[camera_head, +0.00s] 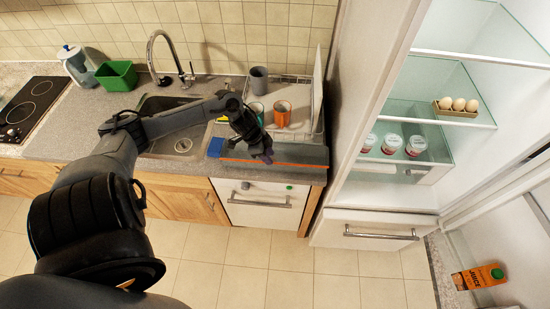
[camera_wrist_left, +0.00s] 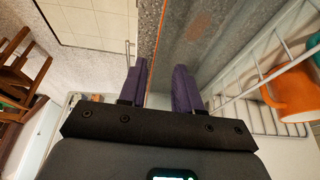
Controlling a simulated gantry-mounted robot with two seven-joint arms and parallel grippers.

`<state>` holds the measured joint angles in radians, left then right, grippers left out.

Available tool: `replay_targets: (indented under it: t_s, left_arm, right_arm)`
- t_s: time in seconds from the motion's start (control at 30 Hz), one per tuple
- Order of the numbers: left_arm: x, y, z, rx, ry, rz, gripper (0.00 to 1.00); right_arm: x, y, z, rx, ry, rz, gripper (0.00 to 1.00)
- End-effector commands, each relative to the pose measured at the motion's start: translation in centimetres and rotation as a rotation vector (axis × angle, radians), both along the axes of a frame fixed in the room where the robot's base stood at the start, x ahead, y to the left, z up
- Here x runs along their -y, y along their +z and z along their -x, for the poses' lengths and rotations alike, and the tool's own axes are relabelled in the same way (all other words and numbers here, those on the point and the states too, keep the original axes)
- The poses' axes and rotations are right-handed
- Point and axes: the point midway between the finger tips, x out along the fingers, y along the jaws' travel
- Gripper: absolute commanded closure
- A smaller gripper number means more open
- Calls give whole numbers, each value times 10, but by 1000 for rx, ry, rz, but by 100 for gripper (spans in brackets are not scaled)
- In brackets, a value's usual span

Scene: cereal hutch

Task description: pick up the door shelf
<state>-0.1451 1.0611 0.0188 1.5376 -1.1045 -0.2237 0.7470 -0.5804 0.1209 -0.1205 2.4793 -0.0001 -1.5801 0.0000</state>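The door shelf (camera_head: 303,155) looks like a long, grey, see-through piece with an orange edge. It lies along the front of the counter, before the dish rack. My left gripper (camera_head: 264,157) is over the middle of it, pointing down. In the left wrist view the two purple fingers (camera_wrist_left: 160,84) stand apart. The shelf's orange-edged front side (camera_wrist_left: 157,35) runs up from the gap between them. I cannot tell whether either finger touches it. My right gripper is not clearly in view.
A dish rack (camera_head: 300,88) with cups, including an orange mug (camera_head: 282,112), stands close behind. A blue item (camera_head: 215,147) lies at the shelf's left end. The open fridge, with eggs (camera_head: 458,105) and jars (camera_head: 391,144), is to the right. A juice carton (camera_head: 478,277) is at lower right.

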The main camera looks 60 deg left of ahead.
Motion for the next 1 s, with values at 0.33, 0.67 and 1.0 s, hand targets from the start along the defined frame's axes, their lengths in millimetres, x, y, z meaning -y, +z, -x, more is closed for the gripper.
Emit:
replay_targets:
  t_s: [0.33, 0.67, 1.0]
  left_arm:
    - [7, -22, -8, 0, 1, 2, 67]
    - [21, -58, -18, 0, 1, 3, 67]
    - [22, -66, -20, 0, -1, 0, 67]
  right_arm:
    - [0, -1, 0, 1, 0, 0, 57]
    - [0, 0, 0, 2, -2, -2, 57]
    - [0, 0, 0, 2, -2, -2, 57]
